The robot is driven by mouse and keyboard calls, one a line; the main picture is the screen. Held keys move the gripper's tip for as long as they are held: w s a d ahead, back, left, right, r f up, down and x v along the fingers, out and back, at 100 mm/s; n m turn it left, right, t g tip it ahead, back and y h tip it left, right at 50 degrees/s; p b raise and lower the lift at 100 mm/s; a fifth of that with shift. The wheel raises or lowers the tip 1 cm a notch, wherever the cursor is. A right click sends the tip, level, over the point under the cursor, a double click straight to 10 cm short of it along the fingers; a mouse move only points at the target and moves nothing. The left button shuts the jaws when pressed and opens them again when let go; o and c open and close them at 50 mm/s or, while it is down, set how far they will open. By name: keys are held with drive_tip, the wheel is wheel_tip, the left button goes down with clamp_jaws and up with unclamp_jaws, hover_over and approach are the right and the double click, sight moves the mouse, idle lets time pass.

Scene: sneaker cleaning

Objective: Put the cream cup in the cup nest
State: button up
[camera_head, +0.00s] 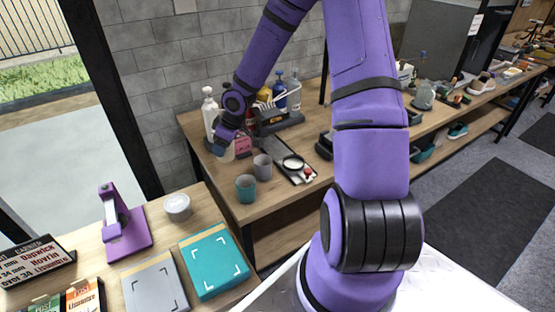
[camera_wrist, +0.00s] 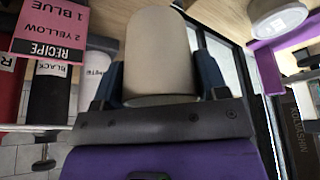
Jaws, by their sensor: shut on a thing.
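My gripper (camera_wrist: 160,85) is shut on the cream cup (camera_wrist: 158,50), with one dark finger on each side of it in the wrist view. In the head view my gripper (camera_head: 221,146) is at the left end of the wooden workbench, and the cream cup (camera_head: 227,154) shows only in part beneath it. I cannot tell in the head view whether the cup touches the bench. A teal cup (camera_head: 245,189) and a grey cup (camera_head: 262,167) stand nearby, toward the front. I cannot make out the cup nest for certain.
A dark tray (camera_head: 308,179) with a white round dish (camera_head: 293,162) lies right of the cups. A pink recipe card (camera_wrist: 62,25) and bottles (camera_head: 209,105) stand close by. A purple stand (camera_head: 127,229) and a round tub (camera_head: 177,206) are on the nearer table.

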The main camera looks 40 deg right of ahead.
drive_tip(key=a+f+m, duration=0.1)
drive_tip(key=a+f, duration=0.1)
drive_tip(key=shift+a+f, duration=0.1)
drive_tip(key=shift+a, duration=0.25)
drive_tip(key=a+f+m+h, duration=0.2)
drive_tip(key=a+f+m, duration=0.2)
drive_tip(key=f+m, duration=0.1)
drive_tip(key=shift+w+a+t, duration=0.2)
drive_tip(key=shift+w+t, duration=0.2)
